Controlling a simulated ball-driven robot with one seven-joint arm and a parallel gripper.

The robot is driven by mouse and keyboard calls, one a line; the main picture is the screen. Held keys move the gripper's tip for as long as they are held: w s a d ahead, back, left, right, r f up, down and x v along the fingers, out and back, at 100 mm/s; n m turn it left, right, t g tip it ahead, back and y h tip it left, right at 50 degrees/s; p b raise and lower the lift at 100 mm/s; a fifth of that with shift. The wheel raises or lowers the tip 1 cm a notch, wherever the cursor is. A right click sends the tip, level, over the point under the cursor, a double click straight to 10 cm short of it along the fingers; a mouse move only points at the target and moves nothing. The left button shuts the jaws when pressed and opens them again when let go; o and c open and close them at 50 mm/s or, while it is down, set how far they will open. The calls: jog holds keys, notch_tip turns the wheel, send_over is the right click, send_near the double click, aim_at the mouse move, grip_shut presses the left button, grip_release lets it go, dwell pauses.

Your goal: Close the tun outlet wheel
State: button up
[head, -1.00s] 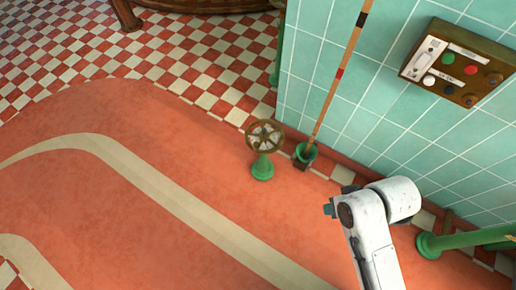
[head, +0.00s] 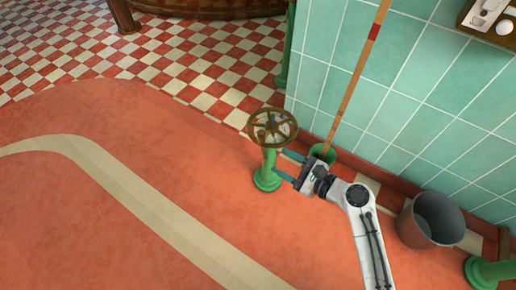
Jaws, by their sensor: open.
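The outlet wheel (head: 271,126) is a brass-brown spoked handwheel, left of the wall corner in the head view. It sits on top of a short green post (head: 268,177) that stands on the red floor. My gripper (head: 284,166) is open, with its two teal fingers pointing left toward the post, just below and right of the wheel. Nothing is between the fingers that I can make out. I cannot tell whether a fingertip touches the post or wheel.
A wooden pole (head: 358,75) leans along the tiled wall, its foot in a green holder behind my gripper. A grey bucket (head: 431,219) stands at the right by the wall. The red floor to the left is clear.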

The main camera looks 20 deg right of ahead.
aim_at(264, 138)
jog(key=w+f+m+t+b, duration=0.1)
jog(key=w+m+b, duration=0.1)
jog(key=w, duration=0.2)
jog(key=w+a+f+m+t+h+b, duration=0.1)
jog(key=w+m+b, duration=0.1)
jog(key=w, duration=0.3)
jog(key=w+a+f+m+t+b, duration=0.1)
jog(key=w+m+b, duration=0.2)
jog(key=w, duration=0.1)
jog(key=shift+w+f, duration=0.3)
jog(key=shift+w, duration=0.1)
jog(key=shift+d, duration=0.1)
grip_shut()
